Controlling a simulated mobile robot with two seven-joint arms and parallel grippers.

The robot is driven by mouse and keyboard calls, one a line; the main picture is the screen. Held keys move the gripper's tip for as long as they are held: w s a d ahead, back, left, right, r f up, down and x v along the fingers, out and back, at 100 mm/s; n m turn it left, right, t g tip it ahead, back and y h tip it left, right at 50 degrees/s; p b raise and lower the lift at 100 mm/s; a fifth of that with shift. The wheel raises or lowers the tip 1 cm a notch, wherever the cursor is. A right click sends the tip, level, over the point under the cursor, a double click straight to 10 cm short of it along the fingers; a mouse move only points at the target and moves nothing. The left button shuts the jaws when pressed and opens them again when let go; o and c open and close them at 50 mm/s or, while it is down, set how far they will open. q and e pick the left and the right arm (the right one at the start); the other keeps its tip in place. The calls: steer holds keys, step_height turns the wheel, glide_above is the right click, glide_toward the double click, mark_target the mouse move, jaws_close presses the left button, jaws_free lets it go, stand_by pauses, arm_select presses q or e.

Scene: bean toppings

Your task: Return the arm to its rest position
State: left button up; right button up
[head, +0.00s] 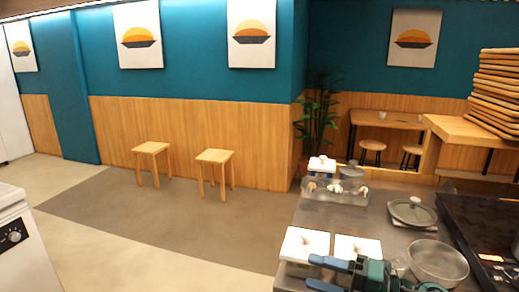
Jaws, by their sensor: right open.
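My right gripper (312,271) is at the bottom of the head view, right of centre. Its two blue-grey fingers point left and stand apart with nothing between them. It shows in front of two white lidded containers (305,243) on the steel counter (385,217) and hides part of them. I cannot tell how far above the counter it is. My left gripper is not in view.
A metal bowl (437,263) stands just right of my right gripper, with a lidded pot (412,212) behind it. A clear tray (335,194) sits farther back. A black cooktop (488,240) is at the right. Open floor (160,220) lies left of the counter.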

steer(key=s+f+m+t+h, duration=0.1)
steer(key=s+f+m+h, duration=0.5)
steer(key=m, duration=0.8)
steer(key=s+d+f+m+t+h+p, duration=0.1)
steer(key=s+f+m+h, duration=0.5)
steer(key=s+f+m, duration=0.5)
step_height(320, 180, down, 5)
steer(key=m, duration=0.3)
steer(key=shift+s+d+f+m+t+h, duration=0.15)
steer(key=shift+s+d+m+t+h, duration=0.15)
steer(key=shift+s+t+h, duration=0.1)
